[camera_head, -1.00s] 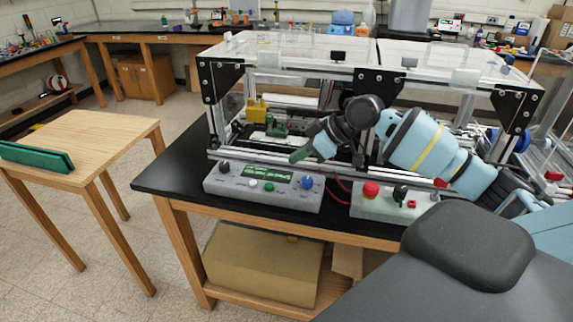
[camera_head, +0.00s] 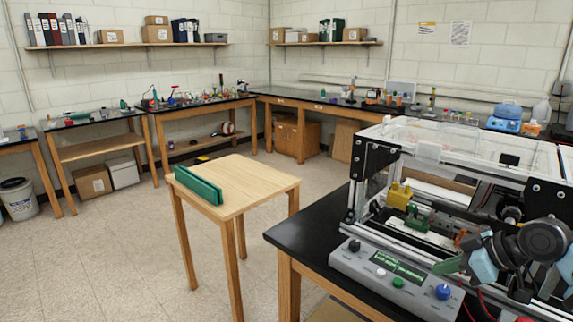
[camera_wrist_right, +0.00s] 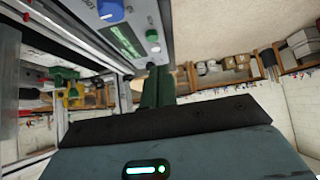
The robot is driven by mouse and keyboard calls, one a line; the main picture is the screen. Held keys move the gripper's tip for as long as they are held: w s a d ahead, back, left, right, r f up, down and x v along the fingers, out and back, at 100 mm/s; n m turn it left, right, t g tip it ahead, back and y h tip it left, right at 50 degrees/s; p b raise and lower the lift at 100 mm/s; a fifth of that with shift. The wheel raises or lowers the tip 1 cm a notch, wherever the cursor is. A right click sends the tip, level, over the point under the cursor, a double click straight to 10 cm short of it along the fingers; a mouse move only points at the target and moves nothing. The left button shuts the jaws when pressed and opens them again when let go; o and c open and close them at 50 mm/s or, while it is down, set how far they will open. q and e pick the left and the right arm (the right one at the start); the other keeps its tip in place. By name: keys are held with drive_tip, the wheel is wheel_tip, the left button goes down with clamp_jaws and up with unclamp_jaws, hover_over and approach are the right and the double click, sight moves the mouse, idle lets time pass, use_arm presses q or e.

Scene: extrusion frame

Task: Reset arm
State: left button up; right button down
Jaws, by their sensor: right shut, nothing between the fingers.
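My right gripper (camera_head: 447,265) shows at the lower right of the head view, its green fingers above the right end of the grey control box. In the right wrist view its green fingers (camera_wrist_right: 157,86) are together with nothing between them. The right arm's dark and pale blue links are cut off by the right edge. The grey control box (camera_head: 365,262) has a display, a blue knob and several buttons. The extrusion frame machine (camera_head: 440,150) stands behind the gripper. My left gripper is in neither view.
The black bench top (camera_head: 300,238) carries the machine and control box. A small wooden table (camera_head: 262,181) with a green folded piece (camera_head: 198,186) stands to the left. Side benches and shelves line the walls. The floor (camera_head: 110,255) on the left is clear.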

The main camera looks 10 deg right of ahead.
drive_tip(key=s+a+f+g+h, duration=0.1)
drive_tip(key=s+a+f+g, duration=0.1)
drive_tip(key=s+a+f, duration=0.75)
drive_tip(key=s+a+f+g, duration=0.1)
drive_tip(key=s+a+f, duration=0.5)
drive_tip(key=f, duration=0.6)
drive_tip(key=s+f+m+g+h, duration=0.1)
drive_tip(key=s+f+m+h, duration=0.15)
drive_tip(key=s, duration=0.75)
drive_tip(key=s+f+m+g+h, duration=0.15)
drive_tip(key=s+m, duration=0.25)
drive_tip(key=s, duration=0.6)
drive_tip(key=w+a+f+t+y, duration=0.1)
drive_tip(key=w+a+f+t, duration=0.1)
drive_tip(key=w+f+t, duration=0.4)
wheel_tip(320, 180, down, 3)
drive_tip(key=shift+a+f+t, duration=0.1)
drive_tip(key=shift+a+t, duration=0.3)
drive_tip(key=shift+t, duration=0.55)
drive_tip(key=shift+w, duration=0.1)
